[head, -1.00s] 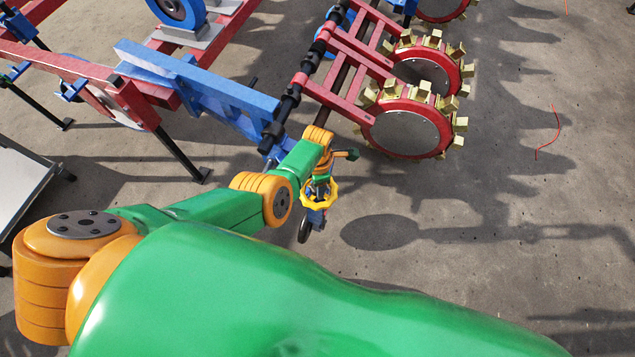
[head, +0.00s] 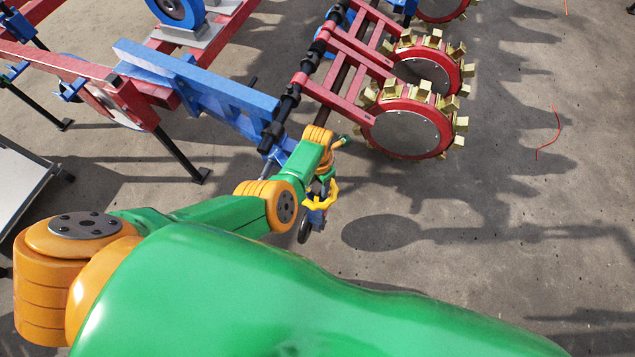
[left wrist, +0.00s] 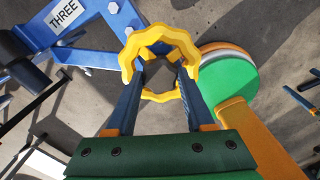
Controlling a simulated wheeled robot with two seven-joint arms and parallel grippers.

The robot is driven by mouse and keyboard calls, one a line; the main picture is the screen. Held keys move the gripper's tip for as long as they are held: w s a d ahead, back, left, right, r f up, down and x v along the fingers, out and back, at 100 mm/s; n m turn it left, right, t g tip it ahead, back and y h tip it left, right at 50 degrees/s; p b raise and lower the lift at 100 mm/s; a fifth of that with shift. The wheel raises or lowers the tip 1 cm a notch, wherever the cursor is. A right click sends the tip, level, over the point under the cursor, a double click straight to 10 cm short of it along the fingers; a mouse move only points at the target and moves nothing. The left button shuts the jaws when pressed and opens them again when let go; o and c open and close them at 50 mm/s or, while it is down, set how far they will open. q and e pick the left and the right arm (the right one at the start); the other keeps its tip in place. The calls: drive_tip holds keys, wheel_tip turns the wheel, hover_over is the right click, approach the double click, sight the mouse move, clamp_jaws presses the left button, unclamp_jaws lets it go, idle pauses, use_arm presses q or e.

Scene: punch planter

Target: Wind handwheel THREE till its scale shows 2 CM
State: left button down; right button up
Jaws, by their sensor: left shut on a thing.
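The yellow scalloped handwheel (head: 334,192) is at the end of my left arm in the head view. It also shows as a ring in the left wrist view (left wrist: 188,48). My left gripper (left wrist: 160,78) is shut on it, with the dark blue fingers reaching to the ring's two sides. In the head view my left gripper (head: 321,186) is partly hidden by its own wrist. A plate reading THREE (left wrist: 64,15) sits on a blue bracket in the left wrist view. I cannot make out the scale or its reading. My right gripper is not in view.
A blue slotted beam (head: 215,97) and red frame bars (head: 335,85) stand just beyond the wheel. Red-rimmed discs with gold blocks (head: 408,132) are at its upper right. A pale panel (head: 20,190) is at the left edge. Bare floor lies to the right.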

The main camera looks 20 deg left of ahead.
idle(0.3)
use_arm(q)
drive_tip(key=shift+c, duration=1.4)
unclamp_jaws()
drive_tip(key=shift+r, duration=0.1)
